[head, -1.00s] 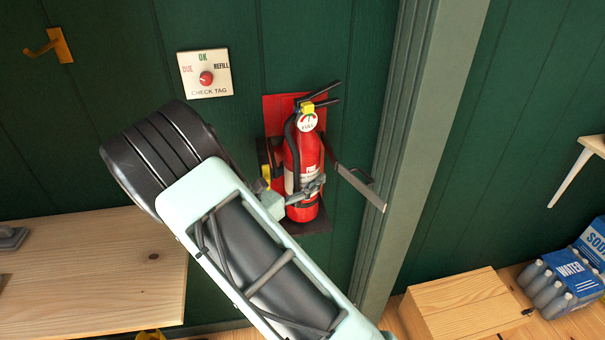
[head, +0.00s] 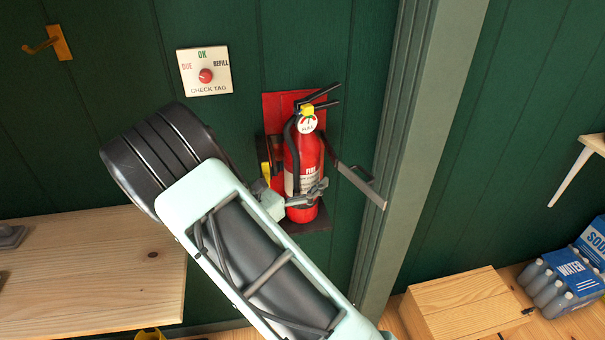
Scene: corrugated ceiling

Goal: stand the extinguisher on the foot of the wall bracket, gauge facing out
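The red extinguisher (head: 309,158) is upright at the wall bracket (head: 280,104), a red back plate with a dark foot (head: 317,225). Its base appears to be on or just over the foot; I cannot tell whether they touch. Its round gauge (head: 307,124), below the black handle, faces out into the room. My gripper (head: 314,192) is at the lower body, with grey finger parts across the front below the white label. The far side of the grip is hidden, so I cannot tell whether it is shut on the body.
A grey strap arm (head: 358,183) stands swung out at the bracket's right. A check-tag dial (head: 205,75) is on the wall at upper left. A grey-green post (head: 410,150) rises right of the bracket. A wooden bench (head: 90,270), crate (head: 465,305) and water bottles (head: 565,282) are lower down.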

